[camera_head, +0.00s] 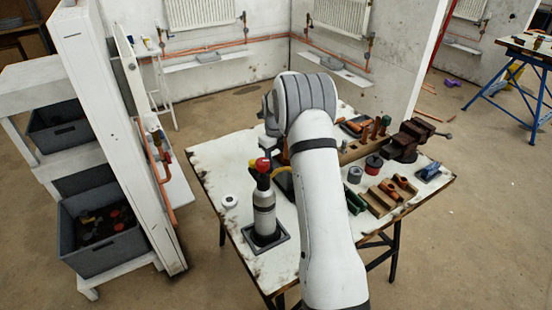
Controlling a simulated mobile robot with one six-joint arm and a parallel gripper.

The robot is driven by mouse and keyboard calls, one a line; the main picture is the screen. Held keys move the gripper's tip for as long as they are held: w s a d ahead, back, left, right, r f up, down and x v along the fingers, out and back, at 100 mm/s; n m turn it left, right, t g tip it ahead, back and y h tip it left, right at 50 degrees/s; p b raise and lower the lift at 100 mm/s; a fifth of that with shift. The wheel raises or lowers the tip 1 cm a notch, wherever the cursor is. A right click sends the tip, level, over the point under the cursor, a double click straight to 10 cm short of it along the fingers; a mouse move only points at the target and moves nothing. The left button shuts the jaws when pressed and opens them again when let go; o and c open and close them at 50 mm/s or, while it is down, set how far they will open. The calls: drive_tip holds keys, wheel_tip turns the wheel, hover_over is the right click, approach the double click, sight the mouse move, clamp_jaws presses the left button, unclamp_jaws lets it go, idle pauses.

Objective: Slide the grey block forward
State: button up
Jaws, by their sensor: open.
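No single thing stands out clearly as the grey block. A small grey object (208,58) lies on the left wall shelf under a radiator, and a similar grey object (331,63) lies on the right wall shelf. A grey round piece (354,174) stands on the worktable (228,160), right of my arm. My white and grey arm reaches up across the table and bends at the top. My gripper is hidden behind the arm, so its jaws and any contact do not show.
A bottle with a red top (264,210) stands in a dark tray at the table's front left. A vise (408,140), wooden blocks (378,201) and tools crowd the right side. A white upright panel (115,130) and grey bins (100,232) stand left. Floor between panel and table is clear.

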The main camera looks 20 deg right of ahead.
drive_tip(key=shift+f, duration=0.5)
drive_tip(key=shift+c, duration=0.3)
clamp_jaws()
